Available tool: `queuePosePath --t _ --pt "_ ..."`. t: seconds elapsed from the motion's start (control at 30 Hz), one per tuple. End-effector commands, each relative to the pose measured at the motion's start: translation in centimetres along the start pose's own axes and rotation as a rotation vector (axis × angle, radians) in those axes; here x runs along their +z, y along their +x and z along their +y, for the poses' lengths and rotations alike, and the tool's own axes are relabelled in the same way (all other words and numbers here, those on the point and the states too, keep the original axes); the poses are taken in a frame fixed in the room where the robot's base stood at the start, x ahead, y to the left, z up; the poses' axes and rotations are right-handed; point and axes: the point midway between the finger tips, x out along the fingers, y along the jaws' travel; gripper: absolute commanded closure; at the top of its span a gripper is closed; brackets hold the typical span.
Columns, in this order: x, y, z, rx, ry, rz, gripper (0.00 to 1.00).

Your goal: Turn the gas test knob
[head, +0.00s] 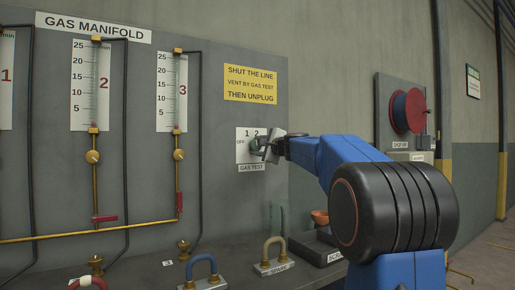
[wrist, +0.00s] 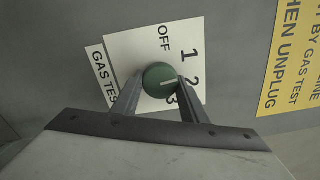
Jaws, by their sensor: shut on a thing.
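The gas test knob (wrist: 158,74) is round and green with a pale pointer line. It sits on a white dial plate (wrist: 122,46) marked OFF, 1, 2 and 3. In the wrist view the pointer line lies toward the 2 side of the dial, away from OFF. My gripper (wrist: 160,86) is shut on the knob, one finger on each side. In the head view my gripper (head: 268,146) reaches the dial plate (head: 242,150) from the right and hides most of the knob and some numbers.
A yellow sign (head: 250,84) hangs above the dial. Gas tubes with valves (head: 179,155) stand on the manifold board at left. Coloured padlock-like shackles (head: 203,266) and an orange cup-like thing (head: 320,217) are below. A red hose reel (head: 408,111) is at right.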

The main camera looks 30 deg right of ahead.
Motion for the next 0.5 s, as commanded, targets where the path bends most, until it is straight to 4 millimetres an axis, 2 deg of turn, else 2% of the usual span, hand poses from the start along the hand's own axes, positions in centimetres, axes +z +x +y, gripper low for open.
queuePosePath --t 0.5 --pt "0.02 0.01 -0.06 0.002 -0.488 -0.001 0.83"
